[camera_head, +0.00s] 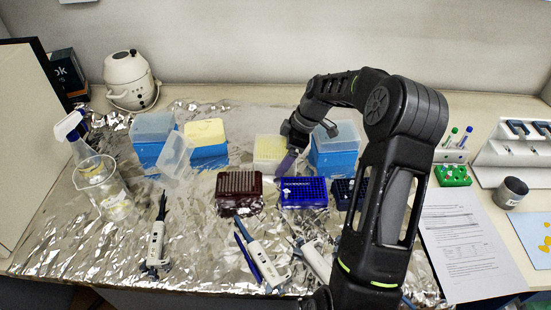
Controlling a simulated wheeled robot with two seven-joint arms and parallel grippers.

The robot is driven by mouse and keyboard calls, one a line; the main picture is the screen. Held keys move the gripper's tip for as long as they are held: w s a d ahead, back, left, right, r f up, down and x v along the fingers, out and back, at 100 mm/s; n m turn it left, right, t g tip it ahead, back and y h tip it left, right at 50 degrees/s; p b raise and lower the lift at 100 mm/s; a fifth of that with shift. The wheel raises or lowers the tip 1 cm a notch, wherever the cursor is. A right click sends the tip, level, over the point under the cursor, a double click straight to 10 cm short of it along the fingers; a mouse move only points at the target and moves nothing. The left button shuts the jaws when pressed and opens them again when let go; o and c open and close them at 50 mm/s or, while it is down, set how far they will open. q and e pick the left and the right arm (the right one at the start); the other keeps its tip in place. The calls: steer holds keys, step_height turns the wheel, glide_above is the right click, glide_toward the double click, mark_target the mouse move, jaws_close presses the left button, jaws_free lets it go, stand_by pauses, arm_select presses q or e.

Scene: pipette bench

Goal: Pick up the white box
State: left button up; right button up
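A small whitish box (268,148) with a pale yellowish top stands on the foil at mid-bench, between a blue box with a yellow top and a taller blue box. My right gripper (287,162) points down at the right side of the whitish box and overlaps its right edge in the picture. A bluish-grey finger shows. I cannot tell whether it touches the box or how far apart the fingers are. My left gripper is not in view.
A blue box with a yellow top (207,152) and an open clear lid (174,158) stand to the left. A tall blue box (336,160) stands right of the gripper. A dark red rack (238,204) and a blue rack (303,204) lie in front. Pipettes lie nearer.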

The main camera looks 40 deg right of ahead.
mark_target(278, 141)
steer(key=c, duration=1.2)
steer(key=shift+r, duration=0.1)
step_height(278, 141, up, 9)
steer(key=p, duration=0.4)
steer(key=shift+r, duration=0.45)
